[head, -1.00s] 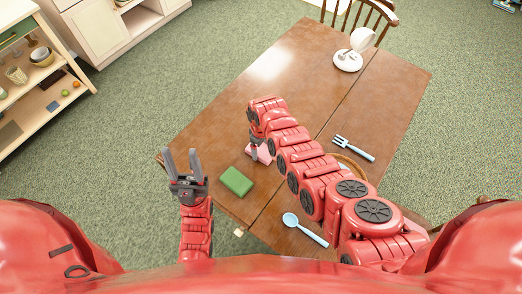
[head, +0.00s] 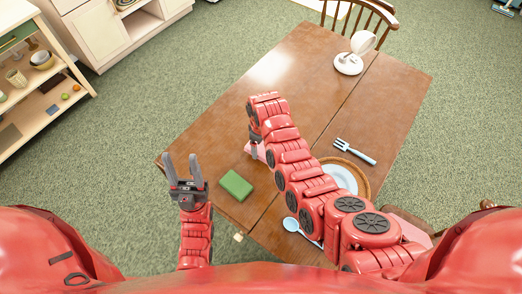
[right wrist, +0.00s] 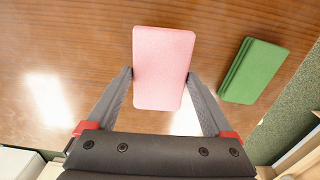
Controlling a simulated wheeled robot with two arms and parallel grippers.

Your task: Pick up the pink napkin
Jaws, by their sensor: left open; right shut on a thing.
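The pink napkin (right wrist: 163,68) is a flat rectangle between the two fingers of my right gripper (right wrist: 159,76) in the right wrist view. The fingers touch its two long sides. In the head view a little of the napkin (head: 247,150) shows beside my right gripper (head: 256,150), and the arm hides the rest. I cannot tell whether it is clear of the wooden table (head: 215,130). My left gripper (head: 182,168) is open and empty, beside the table's left edge.
A green folded napkin (head: 236,185) lies on the table, also in the right wrist view (right wrist: 254,70). A fork (head: 354,151), a spoon (head: 291,225) and a white plate (head: 343,178) on a round mat lie near my right arm. A white object (head: 349,64) stands at the far end.

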